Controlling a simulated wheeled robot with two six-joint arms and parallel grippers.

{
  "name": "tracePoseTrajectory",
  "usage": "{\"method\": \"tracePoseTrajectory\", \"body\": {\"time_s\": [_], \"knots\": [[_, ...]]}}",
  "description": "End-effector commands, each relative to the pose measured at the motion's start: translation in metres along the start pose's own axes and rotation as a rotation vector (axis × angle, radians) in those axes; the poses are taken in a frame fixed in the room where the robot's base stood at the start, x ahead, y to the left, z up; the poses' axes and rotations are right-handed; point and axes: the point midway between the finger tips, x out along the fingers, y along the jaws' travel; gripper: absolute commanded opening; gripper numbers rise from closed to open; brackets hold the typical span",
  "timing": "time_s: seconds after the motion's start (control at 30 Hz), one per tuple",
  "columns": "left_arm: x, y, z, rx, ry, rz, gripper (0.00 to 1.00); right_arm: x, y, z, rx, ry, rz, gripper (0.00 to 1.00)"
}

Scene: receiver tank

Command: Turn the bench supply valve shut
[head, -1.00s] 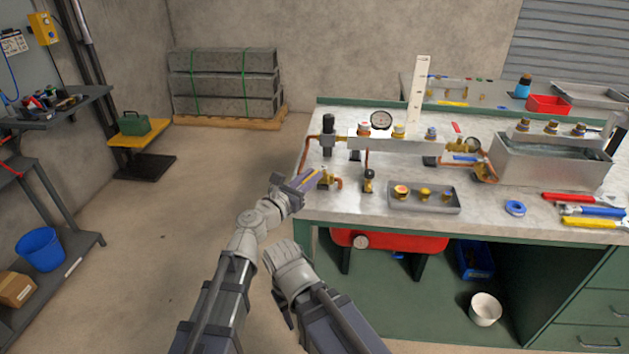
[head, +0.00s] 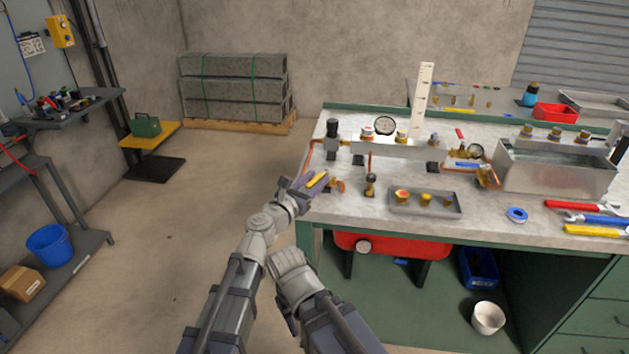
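The bench supply valve, with a yellow lever (head: 317,180) and a brass body, sits low at the left end of the bench's pipework. A copper-coloured fitting (head: 338,186) shows just right of it. My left gripper (head: 313,184) is at the lever, over the bench's left edge. The yellow lever shows between or just above its dark fingers, pointing up to the right. Whether the fingers are closed on it is too small to tell.
A water tank (head: 557,171) stands farther right. The floor left of the bench is clear.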

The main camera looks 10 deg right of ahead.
Motion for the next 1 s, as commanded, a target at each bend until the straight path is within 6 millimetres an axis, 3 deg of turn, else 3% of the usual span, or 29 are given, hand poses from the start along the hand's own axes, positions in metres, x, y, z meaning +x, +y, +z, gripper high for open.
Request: {"method": "tracePoseTrajectory", "body": {"time_s": [0.43, 0.83, 1.0], "knots": [[-0.008, 0.000, 0.000, 0.001, 0.000, 0.001, 0.51, 0.000, 0.000, 0.000, 0.000, 0.000, 0.000, 0.50], [-0.067, -0.001, 0.000, 0.000, 0.000, 0.001, 0.51, 0.000, 0.000, 0.000, 0.000, 0.000, 0.000, 0.50], [-0.079, 0.000, 0.000, 0.000, 0.000, 0.001, 0.51, 0.000, 0.000, 0.000, 0.000, 0.000, 0.000, 0.50]]}}
